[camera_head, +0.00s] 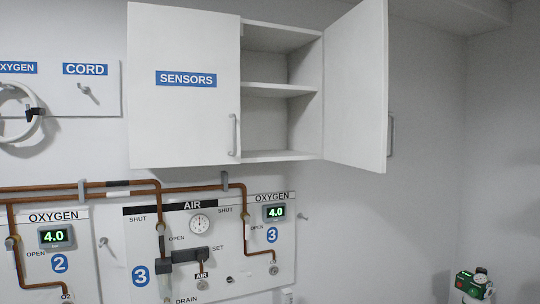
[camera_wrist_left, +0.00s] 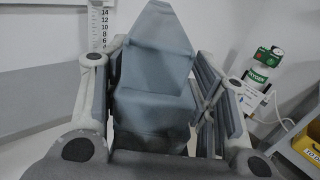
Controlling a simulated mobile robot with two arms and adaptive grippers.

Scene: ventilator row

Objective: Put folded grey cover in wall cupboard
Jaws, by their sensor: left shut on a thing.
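The wall cupboard (camera_head: 185,125) hangs at the upper middle of the head view. Its left door, labelled SENSORS, is shut, and its right door (camera_head: 358,90) stands wide open. The open side shows bare shelves (camera_head: 278,90). In the left wrist view, the folded grey cover (camera_wrist_left: 153,50) is a blue-grey folded piece between the fingers of my left gripper (camera_wrist_left: 165,95). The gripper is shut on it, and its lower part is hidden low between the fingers. Neither gripper shows in the head view; my right gripper is in no view.
Below the cupboard are copper pipes (camera_head: 110,192) and the AIR panel (camera_head: 210,270) with its gauge. A coiled hose (camera_head: 15,115) hangs at left. A green oxygen unit (camera_head: 474,284) stands at lower right; a yellow bin (camera_wrist_left: 308,143) shows in the wrist view. The wall right of the door is clear.

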